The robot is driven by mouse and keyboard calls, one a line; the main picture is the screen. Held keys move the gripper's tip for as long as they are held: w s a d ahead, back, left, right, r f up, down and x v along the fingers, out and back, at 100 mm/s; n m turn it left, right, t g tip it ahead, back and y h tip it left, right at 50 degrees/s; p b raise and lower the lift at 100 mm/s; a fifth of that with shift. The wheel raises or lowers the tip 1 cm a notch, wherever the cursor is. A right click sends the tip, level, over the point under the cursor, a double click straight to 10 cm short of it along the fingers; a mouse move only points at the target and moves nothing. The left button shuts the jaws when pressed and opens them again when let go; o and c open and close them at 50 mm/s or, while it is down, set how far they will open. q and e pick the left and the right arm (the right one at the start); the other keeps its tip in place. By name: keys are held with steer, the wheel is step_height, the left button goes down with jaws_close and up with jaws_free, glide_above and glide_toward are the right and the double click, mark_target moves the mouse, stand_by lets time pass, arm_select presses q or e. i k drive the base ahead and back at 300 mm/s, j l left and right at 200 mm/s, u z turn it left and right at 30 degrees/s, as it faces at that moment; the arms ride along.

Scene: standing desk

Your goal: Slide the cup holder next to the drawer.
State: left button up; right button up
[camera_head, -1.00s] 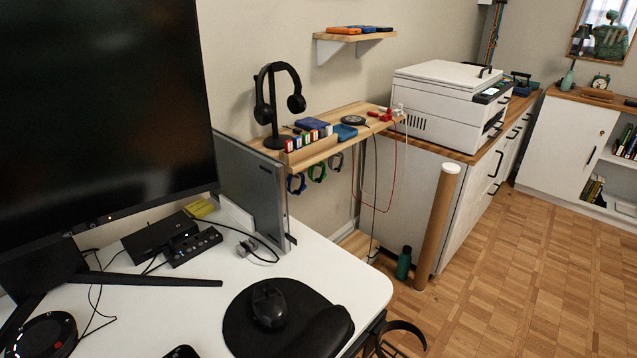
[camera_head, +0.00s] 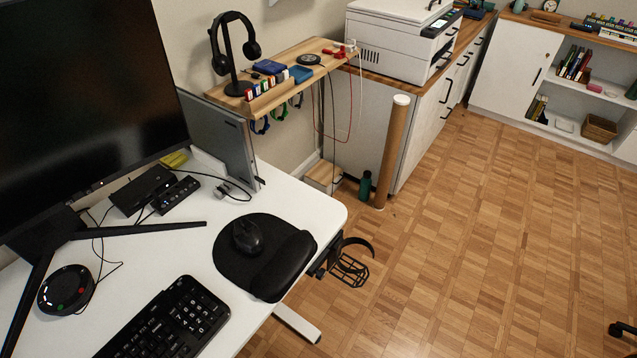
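The cup holder (camera_head: 350,268) is a black wire basket with a ring-shaped part above it. It hangs at the right edge of the white desk (camera_head: 318,208), below the desktop, just past the mouse pad. Its attachment under the desk edge is partly hidden. No drawer shows at the desk's edge in this view. Drawer fronts with black handles (camera_head: 463,62) show on the cabinet beyond the printer, but I cannot tell whether the task's drawer is one of them. Neither of my grippers is in view.
On the desk are a mouse (camera_head: 247,236), a wrist-rest mouse pad (camera_head: 277,265), a keyboard (camera_head: 165,325) and a monitor (camera_head: 90,110). A cardboard tube (camera_head: 393,155) and green bottle (camera_head: 365,187) stand behind.

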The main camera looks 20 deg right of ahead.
mark_target(328, 253)
steer(key=i+l+u, duration=0.1)
steer(key=u, duration=1)
steer(key=l+u, duration=0.25)
steer(key=l, duration=0.15)
steer(key=k+l+u, duration=0.1)
steer(key=l+u, duration=0.15)
steer(key=l, duration=0.15)
steer(key=l+u, duration=0.3)
steer(key=k+l+u, duration=0.25)
steer(key=l, duration=0.15)
steer(key=k+l, duration=0.15)
steer(key=l, duration=0.25)
steer(key=k+l, duration=0.1)
steer(key=l, duration=0.3)
steer(key=k+l+u, duration=0.1)
steer(key=l, duration=0.3)
steer(key=k+l, duration=0.2)
steer(key=l, duration=0.2)
steer(key=k+u, duration=0.25)
steer(key=k, duration=0.65)
